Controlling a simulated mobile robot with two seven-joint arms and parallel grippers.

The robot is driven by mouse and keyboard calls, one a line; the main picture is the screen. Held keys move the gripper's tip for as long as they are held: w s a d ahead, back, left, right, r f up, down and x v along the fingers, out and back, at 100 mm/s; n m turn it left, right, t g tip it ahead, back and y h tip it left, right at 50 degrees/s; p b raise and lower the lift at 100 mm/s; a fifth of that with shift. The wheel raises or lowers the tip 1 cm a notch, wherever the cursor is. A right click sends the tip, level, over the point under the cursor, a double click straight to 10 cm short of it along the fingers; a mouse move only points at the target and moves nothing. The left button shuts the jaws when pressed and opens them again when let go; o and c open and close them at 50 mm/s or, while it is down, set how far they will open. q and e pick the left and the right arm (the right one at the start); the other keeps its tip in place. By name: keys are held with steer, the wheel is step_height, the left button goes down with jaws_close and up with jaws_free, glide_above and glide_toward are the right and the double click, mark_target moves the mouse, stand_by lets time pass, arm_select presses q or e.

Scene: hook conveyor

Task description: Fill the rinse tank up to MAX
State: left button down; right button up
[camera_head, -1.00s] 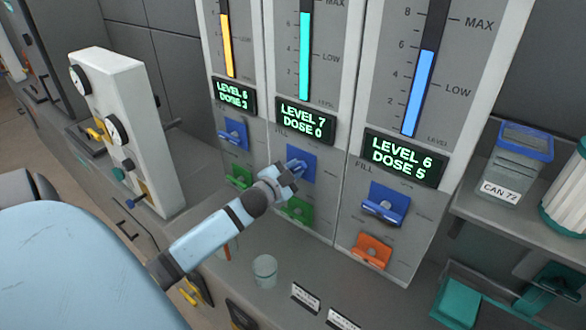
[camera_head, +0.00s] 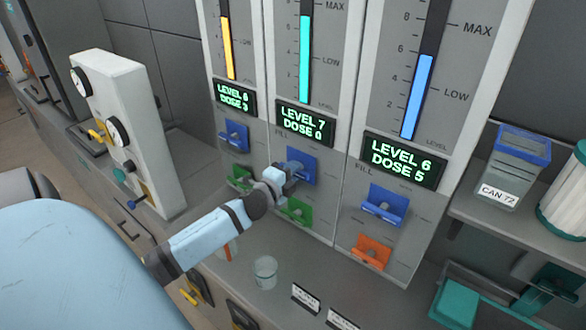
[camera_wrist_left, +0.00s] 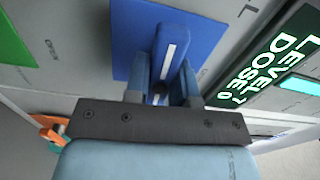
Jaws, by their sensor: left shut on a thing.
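The middle tank panel has a teal level bar (camera_head: 305,60) whose top stands a little below its MAX mark. Its display (camera_head: 304,122) reads LEVEL 7, DOSE 0. Below it is a blue plate (camera_head: 303,160) with a blue lever, and lower a green lever (camera_head: 296,210). My left gripper (camera_head: 292,172) is shut on the blue lever (camera_wrist_left: 170,50), which carries a white stripe in the left wrist view. The fingers partly hide the lever. I cannot read which panel is the rinse tank. My right gripper is not in view.
The right panel has a blue level bar (camera_head: 418,97), a blue lever (camera_head: 385,204) and an orange lever (camera_head: 371,250). The left panel has a yellow bar (camera_head: 227,48). A clear cup (camera_head: 265,271) stands on the counter below. A gauge box (camera_head: 128,135) stands left.

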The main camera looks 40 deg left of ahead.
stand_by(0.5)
arm_select(q)
steer(key=c, duration=1)
jaws_free()
steer(key=shift+o, duration=0.2)
steer(key=s+d+b, duration=0.1)
steer(key=s+b, duration=0.2)
steer(key=s, duration=1)
steer(key=shift+s+d, duration=0.3)
steer(key=shift+s, duration=0.1)
